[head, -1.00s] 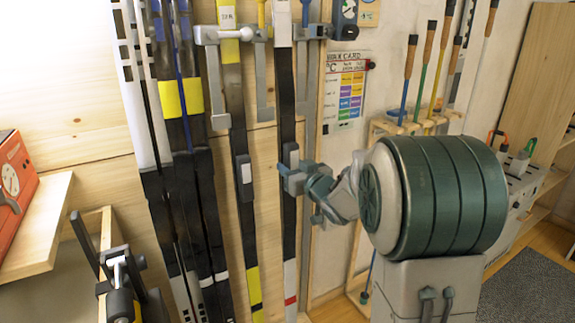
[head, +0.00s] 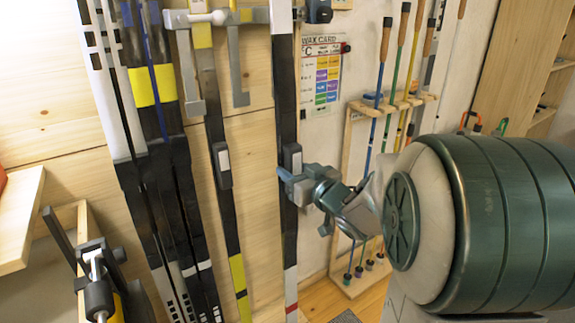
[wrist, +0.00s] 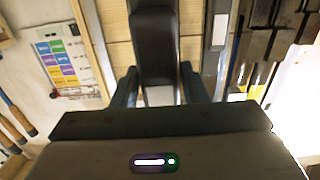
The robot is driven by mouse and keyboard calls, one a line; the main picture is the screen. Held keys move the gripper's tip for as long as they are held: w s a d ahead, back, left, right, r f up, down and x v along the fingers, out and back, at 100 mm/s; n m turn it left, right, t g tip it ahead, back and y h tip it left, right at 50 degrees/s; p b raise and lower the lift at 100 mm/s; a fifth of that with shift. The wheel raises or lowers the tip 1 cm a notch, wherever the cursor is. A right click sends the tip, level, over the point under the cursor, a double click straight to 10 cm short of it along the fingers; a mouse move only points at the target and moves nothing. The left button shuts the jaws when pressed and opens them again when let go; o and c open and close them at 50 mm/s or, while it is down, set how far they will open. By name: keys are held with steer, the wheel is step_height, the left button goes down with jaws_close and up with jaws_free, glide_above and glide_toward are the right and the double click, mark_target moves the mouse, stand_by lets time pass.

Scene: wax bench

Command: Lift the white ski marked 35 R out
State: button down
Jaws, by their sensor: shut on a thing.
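My gripper (head: 288,186) is shut on a long ski with a white upper part (head: 282,18) and a black middle (head: 287,110), just below its grey binding plate. The ski stands nearly upright, with a white lower end and a red stripe near the bottom of the head view. Its number is not readable here, and its top is cut off. In the wrist view the black ski (wrist: 153,45) lies between the two fingers of my gripper (wrist: 158,85). The grip point itself is partly hidden by my gripper body.
A grey hook rack (head: 215,17) on the wooden wall is left of the held ski. A yellow-and-black ski (head: 236,270) and several white-and-black skis (head: 140,170) stand left. A wax card (head: 321,75) and a pole stand (head: 395,103) are right. A wooden bin (head: 65,215) is lower left.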

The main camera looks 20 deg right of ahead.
steer(key=b+v, duration=0.3)
steer(key=v, duration=1)
steer(key=shift+s+f, duration=0.25)
